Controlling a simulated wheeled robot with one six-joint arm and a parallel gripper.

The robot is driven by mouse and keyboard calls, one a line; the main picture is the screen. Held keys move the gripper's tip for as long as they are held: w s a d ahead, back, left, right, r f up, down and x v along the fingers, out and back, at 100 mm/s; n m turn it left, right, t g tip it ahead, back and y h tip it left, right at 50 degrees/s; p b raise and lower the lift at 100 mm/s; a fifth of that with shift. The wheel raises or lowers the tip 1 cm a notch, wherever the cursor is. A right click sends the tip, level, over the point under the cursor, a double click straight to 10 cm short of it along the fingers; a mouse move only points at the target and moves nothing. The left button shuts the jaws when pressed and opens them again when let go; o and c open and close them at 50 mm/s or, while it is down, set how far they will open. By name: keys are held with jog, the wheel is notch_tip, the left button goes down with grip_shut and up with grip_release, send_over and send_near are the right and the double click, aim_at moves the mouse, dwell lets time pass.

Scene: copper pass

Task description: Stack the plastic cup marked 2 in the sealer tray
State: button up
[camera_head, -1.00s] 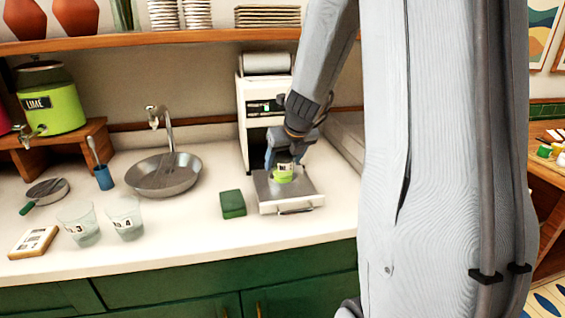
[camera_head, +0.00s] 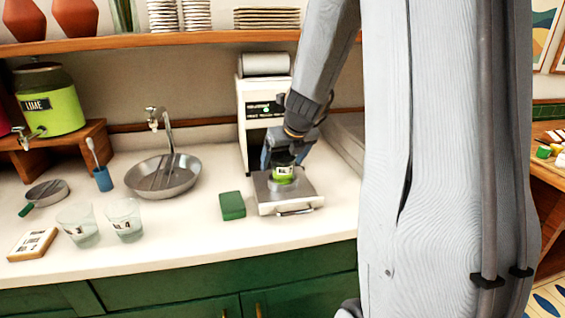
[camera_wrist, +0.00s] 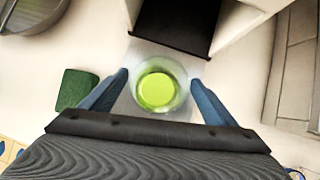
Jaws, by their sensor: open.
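A clear plastic cup with green liquid (camera_head: 283,175) stands upright at the sealer tray (camera_head: 303,190), the pulled-out metal tray of the white sealer (camera_head: 262,98). Its label is too small to read. In the wrist view the cup (camera_wrist: 156,88) sits between the two blue fingers of my gripper (camera_wrist: 158,85), with a gap on each side. My gripper (camera_head: 284,160) is open around the cup in the head view. Two other clear cups, marked 3 (camera_head: 78,226) and 4 (camera_head: 125,221), stand on the counter at left.
A green block (camera_head: 232,205) lies just left of the tray. A metal sink bowl (camera_head: 163,180) with a faucet is farther left. A lime dispenser (camera_head: 50,102) stands on a wooden stand. The shelf with plates (camera_head: 267,17) hangs above.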

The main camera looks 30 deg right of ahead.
jog(key=d+p+v, duration=0.1)
jog(key=p+v, duration=0.1)
jog(key=v, duration=0.9)
jog(key=s+a+f+m+g, duration=0.2)
jog(key=s+a+f+m, duration=0.5)
jog(key=m, duration=1)
jog(key=s+a+f+m+g, duration=0.3)
jog(key=s+a+f+m, duration=0.4)
jog(key=m, duration=1)
jog(key=s+a, duration=0.2)
jog(key=a, duration=0.1)
jog(key=shift+s+a+m+y, duration=0.3)
jog(key=shift+a+m+y, duration=0.05)
jog(key=shift+m+y, duration=0.05)
